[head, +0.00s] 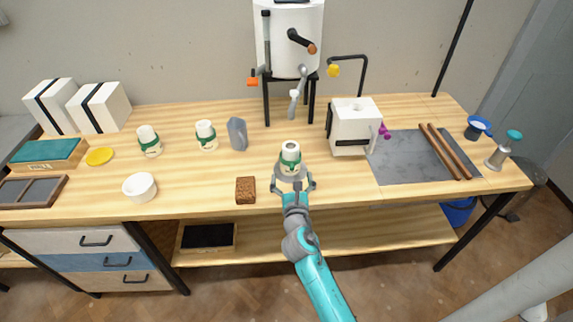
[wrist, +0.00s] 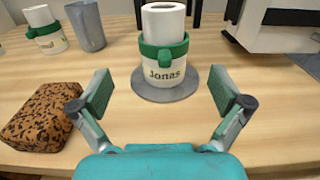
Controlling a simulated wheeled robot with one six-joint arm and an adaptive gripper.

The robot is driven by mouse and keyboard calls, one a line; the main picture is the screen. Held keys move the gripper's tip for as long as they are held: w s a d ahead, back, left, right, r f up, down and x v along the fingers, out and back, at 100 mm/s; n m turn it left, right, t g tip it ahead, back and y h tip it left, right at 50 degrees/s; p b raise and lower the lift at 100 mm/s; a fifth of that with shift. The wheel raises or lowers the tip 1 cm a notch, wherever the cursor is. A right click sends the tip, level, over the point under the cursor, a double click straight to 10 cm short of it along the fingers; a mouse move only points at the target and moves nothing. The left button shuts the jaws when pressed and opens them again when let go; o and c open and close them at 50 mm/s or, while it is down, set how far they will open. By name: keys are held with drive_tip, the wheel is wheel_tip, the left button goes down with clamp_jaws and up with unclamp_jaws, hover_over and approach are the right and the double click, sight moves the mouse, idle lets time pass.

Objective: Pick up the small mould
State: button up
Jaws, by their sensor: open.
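No label marks the small mould, and I cannot tell for certain which thing it is. A white cylindrical piece with a green band and the word "Jonas" (head: 290,158) stands upright on a round grey disc (head: 281,176); it also shows in the wrist view (wrist: 163,62). My gripper (head: 293,184) is open and empty at the table's front edge. In the wrist view its fingers (wrist: 162,95) are spread, one to each side and nearer than the piece, apart from it. Two white blocks with black straps (head: 49,107) (head: 98,107) stand at the back left.
Two similar green-banded pieces (head: 149,141) (head: 206,136) and a grey vessel (head: 237,134) stand left. A speckled brown block (head: 245,190) lies left of my gripper. A white box (head: 354,125) stands right, beside a grey slab (head: 405,165) with wooden rods. A white bowl (head: 139,187) is front left.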

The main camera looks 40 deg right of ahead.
sight(291, 170)
drive_tip(key=x, duration=0.4)
drive_tip(key=shift+d+f+x, duration=0.15)
drive_tip(key=shift+f+x, duration=0.05)
drive_tip(key=shift+x, duration=1.15)
drive_tip(key=shift+d+f+x, duration=0.15)
drive_tip(key=shift+x, duration=1.25)
drive_tip(key=shift+s+a, duration=0.1)
drive_tip(key=shift+s, duration=0.15)
drive_tip(key=shift+r, duration=0.1)
drive_tip(key=c, duration=1.6)
